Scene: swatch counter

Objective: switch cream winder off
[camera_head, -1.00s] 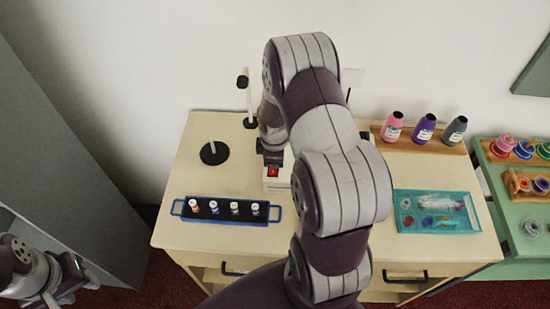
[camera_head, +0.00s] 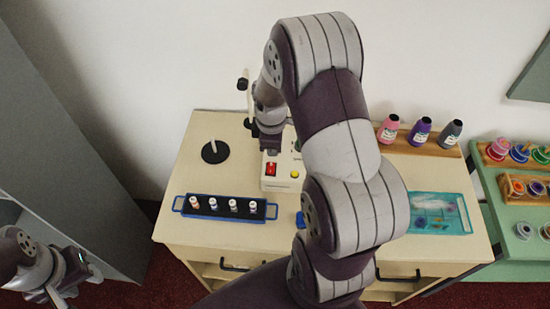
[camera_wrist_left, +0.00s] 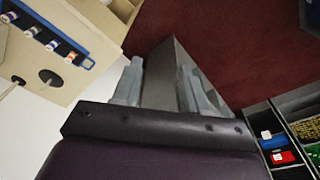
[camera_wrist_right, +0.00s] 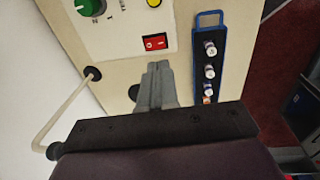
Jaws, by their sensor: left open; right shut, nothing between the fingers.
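The cream winder (camera_head: 282,184) stands on the counter behind the blue tray, partly hidden by my right arm. Its red rocker switch (camera_head: 271,169) faces up and also shows in the right wrist view (camera_wrist_right: 155,42), beside a green knob (camera_wrist_right: 88,7) and a yellow button (camera_wrist_right: 154,3). I cannot tell which way the rocker is set. My right gripper (camera_head: 270,150) is shut and empty; in the right wrist view its fingertips (camera_wrist_right: 157,66) show just below the switch, apparently apart from it. My left gripper (camera_head: 68,293) is open and empty, off the counter at the lower left.
A blue-rimmed tray (camera_head: 225,217) with several small spools lies in front of the winder. A black disc with a peg (camera_head: 215,152) stands at left. Bottles on a wooden rack (camera_head: 400,146) and a teal tray (camera_head: 465,213) are at right. A grey cabinet (camera_head: 70,130) stands left.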

